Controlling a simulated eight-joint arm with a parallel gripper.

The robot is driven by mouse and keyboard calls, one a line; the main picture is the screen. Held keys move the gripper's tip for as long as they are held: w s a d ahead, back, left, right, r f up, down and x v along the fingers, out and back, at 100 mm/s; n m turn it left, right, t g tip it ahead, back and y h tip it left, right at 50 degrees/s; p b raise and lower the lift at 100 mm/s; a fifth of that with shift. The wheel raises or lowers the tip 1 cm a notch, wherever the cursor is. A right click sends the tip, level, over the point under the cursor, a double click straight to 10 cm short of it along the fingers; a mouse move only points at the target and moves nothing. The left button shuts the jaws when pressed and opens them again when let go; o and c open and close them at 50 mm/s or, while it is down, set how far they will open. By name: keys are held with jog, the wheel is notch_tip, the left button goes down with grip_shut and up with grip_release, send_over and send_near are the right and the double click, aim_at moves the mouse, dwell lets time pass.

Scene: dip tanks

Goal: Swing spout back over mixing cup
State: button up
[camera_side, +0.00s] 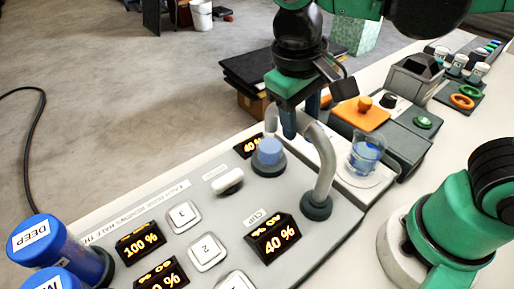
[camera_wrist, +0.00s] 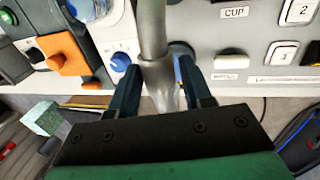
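The grey curved spout (camera_side: 326,160) rises from a dark round base on the panel and arches to the left, its outer end near a blue-topped round post (camera_side: 268,152). My gripper (camera_side: 290,120) is at the upper part of the spout. In the wrist view the fingers of my gripper (camera_wrist: 160,75) stand on both sides of the spout (camera_wrist: 154,35). Narrow gaps show beside it, so the gripper looks open around it. The mixing cup (camera_side: 366,158), clear with blue liquid, stands on a white disc to the right of the spout, which is not over it.
An orange block (camera_side: 360,114) and a grey open box (camera_side: 414,78) lie behind the cup. Numbered buttons (camera_side: 207,252) and lit percent displays (camera_side: 272,238) cover the panel's front. A blue-capped cylinder (camera_side: 45,245) stands at the lower left.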

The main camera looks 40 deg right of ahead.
jog(key=shift+o, duration=1.2)
jog(key=shift+r, duration=0.1)
jog(key=shift+a+r, duration=0.2)
jog(key=shift+r, duration=0.7)
jog(key=shift+a+r, duration=0.15)
jog(key=shift+r, duration=0.7)
jog(key=shift+a+r, duration=0.2)
jog(key=shift+r, duration=0.7)
jog(key=w+d+f+t+y, duration=0.2)
jog(key=w+d+f+t, duration=0.1)
jog(key=d+f+t, duration=0.4)
jog(key=shift+w+d+f, duration=0.15)
jog(key=shift+d+f, duration=0.25)
jog(key=shift+d, duration=0.85)
